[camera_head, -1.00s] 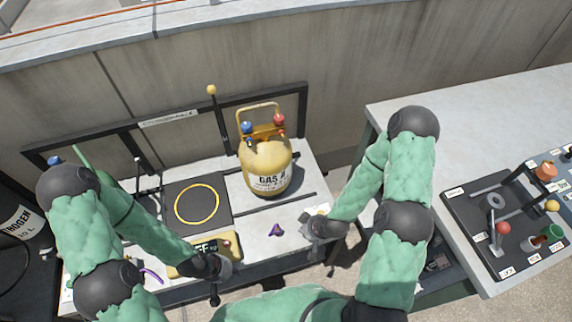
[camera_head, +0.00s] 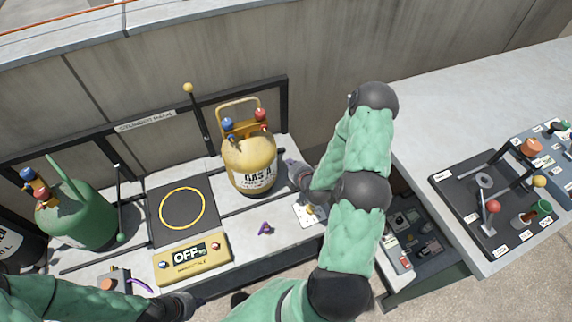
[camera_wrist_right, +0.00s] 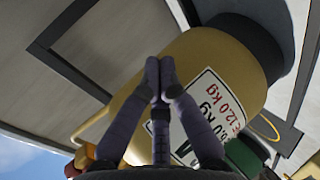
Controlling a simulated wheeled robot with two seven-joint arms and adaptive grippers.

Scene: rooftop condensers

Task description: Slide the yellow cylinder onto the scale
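The yellow cylinder (camera_head: 252,172), labelled GAS A, stands upright on the bench, right of the scale. The scale is a black plate (camera_head: 160,228) with a yellow ring and nothing on it; its yellow display box (camera_head: 197,267) reads OFF. My right gripper (camera_head: 294,170) is beside the cylinder's right side. In the right wrist view its fingertips (camera_wrist_right: 160,75) are together and empty in front of the cylinder (camera_wrist_right: 125,112); I cannot tell whether they touch it. My left gripper (camera_head: 185,302) is near the bench's front edge, below the display box; its fingers are unclear.
A green cylinder (camera_head: 80,215) stands left of the scale. A purple object (camera_head: 265,229) lies on the bench in front of the yellow cylinder. A rail with a yellow-knobbed lever (camera_head: 188,88) runs behind. A control table (camera_head: 440,125) is at right.

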